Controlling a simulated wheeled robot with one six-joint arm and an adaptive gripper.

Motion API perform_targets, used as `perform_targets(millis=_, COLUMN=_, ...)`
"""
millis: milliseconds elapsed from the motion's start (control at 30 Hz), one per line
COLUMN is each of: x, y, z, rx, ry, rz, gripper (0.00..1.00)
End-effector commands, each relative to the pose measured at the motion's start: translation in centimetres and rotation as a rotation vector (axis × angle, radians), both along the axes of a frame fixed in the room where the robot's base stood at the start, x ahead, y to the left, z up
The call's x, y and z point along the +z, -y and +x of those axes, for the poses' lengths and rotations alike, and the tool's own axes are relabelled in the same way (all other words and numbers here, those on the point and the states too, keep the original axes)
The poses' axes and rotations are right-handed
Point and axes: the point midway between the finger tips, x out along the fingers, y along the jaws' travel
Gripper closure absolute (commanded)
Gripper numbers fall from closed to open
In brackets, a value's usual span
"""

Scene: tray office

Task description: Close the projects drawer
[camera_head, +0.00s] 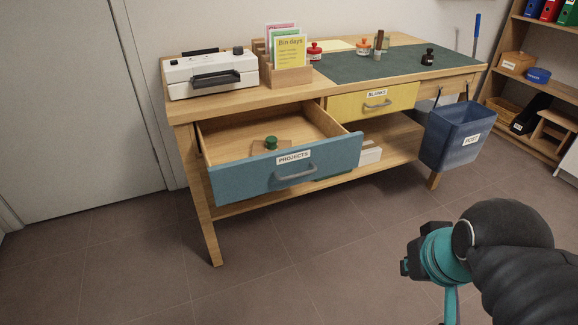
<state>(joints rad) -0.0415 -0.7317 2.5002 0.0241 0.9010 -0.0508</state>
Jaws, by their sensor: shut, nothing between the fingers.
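The projects drawer (236,178) is a blue-fronted wooden drawer at the left of the desk, pulled well out. Its front carries a PROJECTS label (293,157) and a grey bar handle (296,173). Inside it are a green-topped object (271,143) and a flat brownish piece. My gripper (409,263) is at the lower right, in front of the desk and apart from the drawer. It is shut and empty, seen partly from behind my dark wrist.
The yellow blanks drawer (350,108) beside it is shut. A blue POST bin (455,141) hangs at the desk's right end. A white machine (210,76) and a card holder (287,76) stand on top. The floor in front is clear.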

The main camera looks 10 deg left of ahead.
Motion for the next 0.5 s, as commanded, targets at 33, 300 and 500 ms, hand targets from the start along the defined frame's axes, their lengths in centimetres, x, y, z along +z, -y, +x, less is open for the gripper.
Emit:
perform_targets(millis=33, x=-0.5, y=-0.4, z=0.0, rx=0.018, ry=-0.008, rz=-0.001, gripper=1.00)
perform_targets(millis=300, x=-2.8, y=-3.3, z=0.2, rx=0.134, ry=-0.064, rz=-0.009, gripper=1.00)
perform_targets(millis=500, x=-5.8, y=-7.9, z=0.0, rx=0.272, ry=-0.137, rz=0.013, gripper=1.00)
